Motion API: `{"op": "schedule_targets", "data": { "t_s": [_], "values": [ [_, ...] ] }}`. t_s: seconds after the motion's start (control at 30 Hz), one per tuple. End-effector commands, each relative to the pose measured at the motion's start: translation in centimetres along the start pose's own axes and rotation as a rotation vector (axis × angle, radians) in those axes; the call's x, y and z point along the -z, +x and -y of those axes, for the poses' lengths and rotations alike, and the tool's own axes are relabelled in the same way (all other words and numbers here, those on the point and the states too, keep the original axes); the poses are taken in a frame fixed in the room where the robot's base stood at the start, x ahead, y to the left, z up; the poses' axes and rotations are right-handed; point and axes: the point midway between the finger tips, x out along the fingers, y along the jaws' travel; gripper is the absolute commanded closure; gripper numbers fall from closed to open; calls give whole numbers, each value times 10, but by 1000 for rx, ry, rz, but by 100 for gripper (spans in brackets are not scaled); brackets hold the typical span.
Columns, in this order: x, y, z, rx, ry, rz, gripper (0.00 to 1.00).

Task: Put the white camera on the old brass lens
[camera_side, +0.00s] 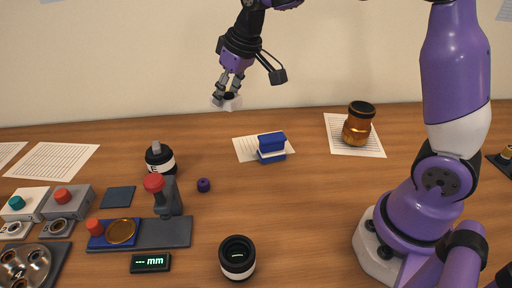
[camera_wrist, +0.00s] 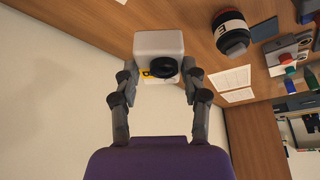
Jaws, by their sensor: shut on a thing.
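My gripper (camera_side: 223,90) is raised high above the back of the table, left of the arm's base. It is shut on the white camera (camera_side: 233,103), which hangs well clear of the table. In the wrist view the white camera (camera_wrist: 158,44) sits between the fingers (camera_wrist: 158,76), its black lens mount facing my palm side. The old brass lens (camera_side: 357,125) stands upright with a dark top on a printed sheet at the back right, apart from the gripper and camera. I do not make out the brass lens in the wrist view.
A blue block (camera_side: 271,147) sits on paper below and right of the gripper. Black-and-white lenses stand at left (camera_side: 160,160) and front (camera_side: 237,257). A press-like stand (camera_side: 165,195), a small purple cap (camera_side: 204,185) and button boxes (camera_side: 68,203) fill the left. Table between blue block and brass lens is clear.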

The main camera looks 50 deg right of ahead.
Motion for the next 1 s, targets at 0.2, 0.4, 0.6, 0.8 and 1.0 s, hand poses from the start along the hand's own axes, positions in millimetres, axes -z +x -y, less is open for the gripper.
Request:
{"op": "schedule_targets", "data": {
  "t_s": [0.2,0.4,0.6,0.8,1.0],
  "values": [
    [-53,-70,-90,-236,566,-7,92],
    [-108,-117,-126,-403,968,-3,92],
    [-135,-135,-135,-478,1145,1,92],
    [-157,-131,-157,-497,1184,4,92],
    [-189,-113,-197,-495,1183,6,92]
  ]
}}
